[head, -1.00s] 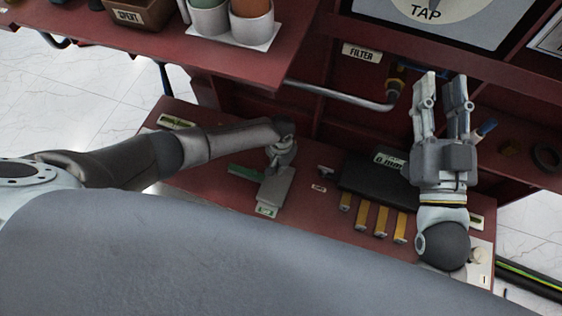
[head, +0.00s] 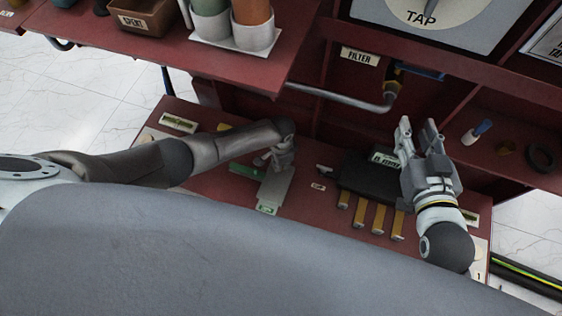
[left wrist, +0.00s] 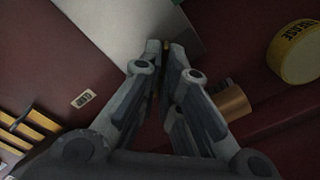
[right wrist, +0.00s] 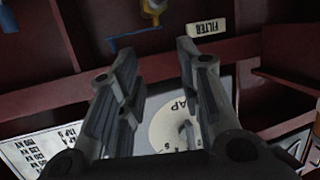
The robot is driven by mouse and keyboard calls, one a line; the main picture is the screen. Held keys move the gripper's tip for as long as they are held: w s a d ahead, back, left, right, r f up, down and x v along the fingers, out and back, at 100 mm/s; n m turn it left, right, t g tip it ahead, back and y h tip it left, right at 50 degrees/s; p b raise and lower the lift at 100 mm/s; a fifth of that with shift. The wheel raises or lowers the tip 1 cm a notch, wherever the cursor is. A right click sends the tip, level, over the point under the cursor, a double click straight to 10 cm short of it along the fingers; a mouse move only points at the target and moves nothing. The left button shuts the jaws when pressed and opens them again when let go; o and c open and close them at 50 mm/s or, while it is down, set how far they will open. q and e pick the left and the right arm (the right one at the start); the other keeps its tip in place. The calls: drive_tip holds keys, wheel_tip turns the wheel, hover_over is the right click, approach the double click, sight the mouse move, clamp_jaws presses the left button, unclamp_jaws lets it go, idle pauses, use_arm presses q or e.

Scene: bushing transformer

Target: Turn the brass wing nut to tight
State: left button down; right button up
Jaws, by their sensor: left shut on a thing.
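No wing nut can be made out for certain. A brass-coloured fitting (head: 394,80) sits at the end of the grey pipe, under the FILTER label. It also shows at the top of the right wrist view (right wrist: 153,10). My left gripper (left wrist: 163,48) is shut low over the red bench, at the edge of a grey plate (head: 274,188). A small brownish, brass-coloured piece (left wrist: 166,45) shows at its fingertips, too dark to identify. My right gripper (head: 419,124) is open and empty, below and apart from the fitting.
A black block (head: 366,176) with several yellow strips lies on the bench, left of my right gripper. The TAP dial panel (head: 470,30) and a shelf with cups (head: 253,36) are above. A copper-coloured cylinder (left wrist: 233,101) stands near my left fingers.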

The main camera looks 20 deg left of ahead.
use_arm(q)
drive_tip(key=shift+m, duration=0.9)
drive_tip(key=m, duration=0.2)
drive_tip(key=shift+m, duration=2)
use_arm(e)
drive_tip(key=shift+s+d+f+g, duration=0.15)
drive_tip(key=shift+s+f+g, duration=0.2)
drive_tip(key=shift+f, duration=0.35)
use_arm(q)
drive_tip(key=shift+m, duration=0.3)
use_arm(e)
drive_tip(key=shift+w, duration=0.1)
use_arm(q)
drive_tip(key=c, duration=1.6)
unclamp_jaws()
drive_tip(key=shift+c, duration=0.2)
wheel_tip(320, 180, up, 12)
